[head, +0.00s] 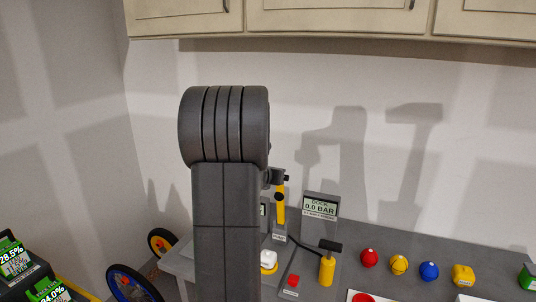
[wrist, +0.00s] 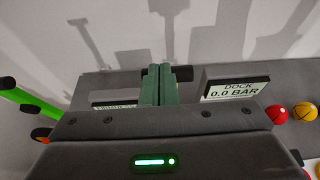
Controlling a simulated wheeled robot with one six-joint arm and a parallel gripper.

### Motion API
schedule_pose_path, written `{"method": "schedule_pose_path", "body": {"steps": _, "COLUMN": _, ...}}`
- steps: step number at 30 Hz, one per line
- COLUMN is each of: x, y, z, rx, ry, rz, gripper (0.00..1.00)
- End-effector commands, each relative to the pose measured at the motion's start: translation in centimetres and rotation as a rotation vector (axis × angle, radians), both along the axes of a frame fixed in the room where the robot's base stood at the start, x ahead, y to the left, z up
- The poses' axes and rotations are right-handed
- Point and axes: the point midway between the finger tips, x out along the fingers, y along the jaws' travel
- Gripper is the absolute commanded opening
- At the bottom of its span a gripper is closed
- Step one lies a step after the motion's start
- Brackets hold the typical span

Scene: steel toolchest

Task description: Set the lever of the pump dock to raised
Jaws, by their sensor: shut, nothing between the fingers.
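The pump dock's display (head: 320,207) reads "DOCK 0.0 BAR" in the head view; in the wrist view the display (wrist: 236,91) is right of my fingers. A yellow pump (head: 327,270) with a black crossbar handle stands in front of it, with a black hose. A yellow upright bar (head: 281,206) with dark parts at its top stands left of the display, partly behind my arm. I cannot tell surely which part is the lever. My gripper (wrist: 159,72), with green fingers, is shut and empty; a dark bar shows behind the fingertips. The arm hides the gripper in the head view.
A red button (head: 293,281) and a white-and-yellow item (head: 268,261) are near the dock. Red (head: 369,258), yellow (head: 399,265) and blue (head: 429,271) balls lie to the right. Cabinets (head: 340,17) hang above. Wheels (head: 134,284) are at left.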

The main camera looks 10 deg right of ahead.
Motion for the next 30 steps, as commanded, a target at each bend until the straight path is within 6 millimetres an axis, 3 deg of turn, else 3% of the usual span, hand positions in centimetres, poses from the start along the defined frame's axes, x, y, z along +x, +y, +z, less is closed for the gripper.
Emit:
{"method": "schedule_pose_path", "body": {"steps": 16, "x": -1.2, "y": 0.5, "z": 8.8, "rx": 0.001, "ry": -0.003, "rz": 0.0, "gripper": 0.0}}
{"method": "schedule_pose_path", "body": {"steps": 21, "x": -1.4, "y": 0.6, "z": 9.9, "rx": 0.001, "ry": -0.001, "rz": 0.001, "gripper": 0.0}}
{"method": "schedule_pose_path", "body": {"steps": 30, "x": -1.4, "y": 0.7, "z": 10.0, "rx": 0.0, "ry": 0.0, "rz": 0.001, "gripper": 0.0}}
